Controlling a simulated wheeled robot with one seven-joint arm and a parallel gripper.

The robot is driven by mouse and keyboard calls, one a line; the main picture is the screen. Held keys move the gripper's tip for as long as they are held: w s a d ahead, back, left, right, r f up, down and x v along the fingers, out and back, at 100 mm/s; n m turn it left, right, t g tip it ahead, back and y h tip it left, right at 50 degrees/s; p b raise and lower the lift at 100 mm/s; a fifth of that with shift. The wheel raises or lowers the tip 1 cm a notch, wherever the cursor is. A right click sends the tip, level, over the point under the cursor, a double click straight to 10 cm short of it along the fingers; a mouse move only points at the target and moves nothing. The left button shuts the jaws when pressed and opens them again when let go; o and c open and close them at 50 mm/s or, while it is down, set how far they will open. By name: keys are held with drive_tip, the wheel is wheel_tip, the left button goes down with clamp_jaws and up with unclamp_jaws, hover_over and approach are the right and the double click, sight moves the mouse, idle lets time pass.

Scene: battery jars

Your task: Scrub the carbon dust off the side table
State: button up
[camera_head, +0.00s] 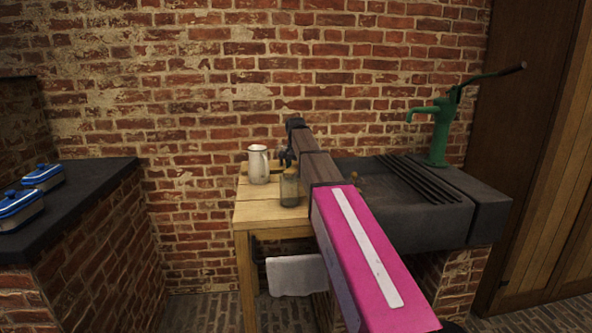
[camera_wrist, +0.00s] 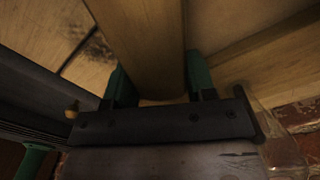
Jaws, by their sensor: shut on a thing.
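The side table (camera_head: 262,213) is pale wood and stands against the brick wall, left of the stone sink. In the wrist view, a dark dusty smudge (camera_wrist: 92,50) lies on the planks, left of the held thing. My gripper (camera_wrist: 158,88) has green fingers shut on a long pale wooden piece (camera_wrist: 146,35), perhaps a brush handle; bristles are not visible. In the head view my gripper (camera_head: 287,157) is a small dark shape over the table's back right, largely hidden by my arm. I cannot tell whether the held piece touches the tabletop.
A white enamel jug (camera_head: 259,165) and a glass jar (camera_head: 290,190) stand on the table close to my arm. A white towel (camera_head: 297,276) hangs below. The sink (camera_head: 405,210) with a green pump (camera_head: 440,135) is at right. Blue-lidded boxes (camera_head: 22,208) sit on the left counter.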

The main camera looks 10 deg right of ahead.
drive_tip(key=shift+w, duration=1.25)
drive_tip(key=shift+w+r, duration=0.2)
drive_tip(key=shift+r, duration=0.15)
wheel_tip(320, 180, up, 2)
drive_tip(key=shift+w+a+r, duration=0.1)
drive_tip(key=shift+w+r, duration=0.05)
drive_tip(key=shift+s+r, duration=0.2)
drive_tip(key=shift+r, duration=0.45)
drive_tip(key=shift+s+r, duration=0.15)
drive_tip(key=shift+r, duration=0.45)
drive_tip(key=shift+s+r, duration=0.2)
drive_tip(key=shift+s+r, duration=0.1)
drive_tip(key=shift+r, duration=1.4)
